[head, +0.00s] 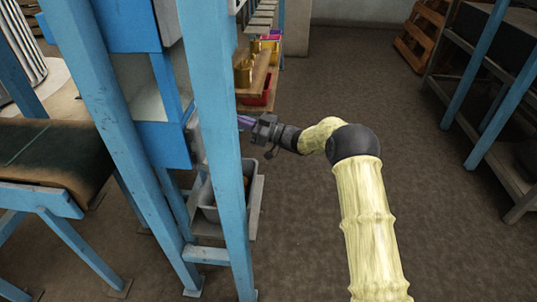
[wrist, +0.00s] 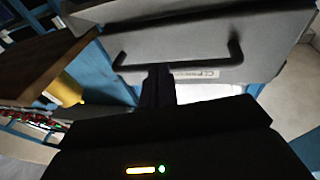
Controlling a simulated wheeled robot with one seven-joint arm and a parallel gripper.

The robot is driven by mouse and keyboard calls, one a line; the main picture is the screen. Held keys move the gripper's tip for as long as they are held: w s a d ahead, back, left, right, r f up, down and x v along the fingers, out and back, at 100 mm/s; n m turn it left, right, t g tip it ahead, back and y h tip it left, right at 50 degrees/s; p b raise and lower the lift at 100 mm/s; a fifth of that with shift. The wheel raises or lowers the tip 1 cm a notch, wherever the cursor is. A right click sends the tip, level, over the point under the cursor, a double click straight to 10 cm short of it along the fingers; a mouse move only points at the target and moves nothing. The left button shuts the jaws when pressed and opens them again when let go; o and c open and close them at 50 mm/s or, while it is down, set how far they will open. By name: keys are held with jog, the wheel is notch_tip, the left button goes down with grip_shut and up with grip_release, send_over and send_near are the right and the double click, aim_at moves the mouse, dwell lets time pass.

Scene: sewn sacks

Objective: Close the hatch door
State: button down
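The hatch door is a light grey panel (wrist: 200,35) with a long black bar handle (wrist: 205,66), across the upper wrist view. A small pale part that may be the door shows between the blue posts in the head view (head: 195,137). My gripper (wrist: 158,70) has its dark fingers together as one narrow block, their tips overlapping the left half of the handle. I cannot tell whether they touch it. In the head view my gripper (head: 243,122) reaches left behind the near blue post, which hides part of the door. How far the door is open is unclear.
A blue post (head: 212,120) stands close to my gripper. A grey bin (head: 208,200) sits on a low shelf below. Shelves with a brass-coloured container (head: 243,72) and a red bin (head: 258,92) stand behind. The brown floor (head: 340,90) to the right is clear.

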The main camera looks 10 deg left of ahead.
jog(key=shift+s+a+r, duration=0.15)
jog(key=shift+a+r, duration=0.05)
jog(key=shift+a, duration=0.1)
jog(key=shift+d, duration=0.15)
jog(key=w+d+f, duration=0.1)
jog(key=d+f, duration=0.2)
jog(key=d, duration=1.1)
jog(key=shift+w+p, duration=0.15)
jog(key=shift+p, duration=0.3)
jog(key=shift+w+d, duration=0.1)
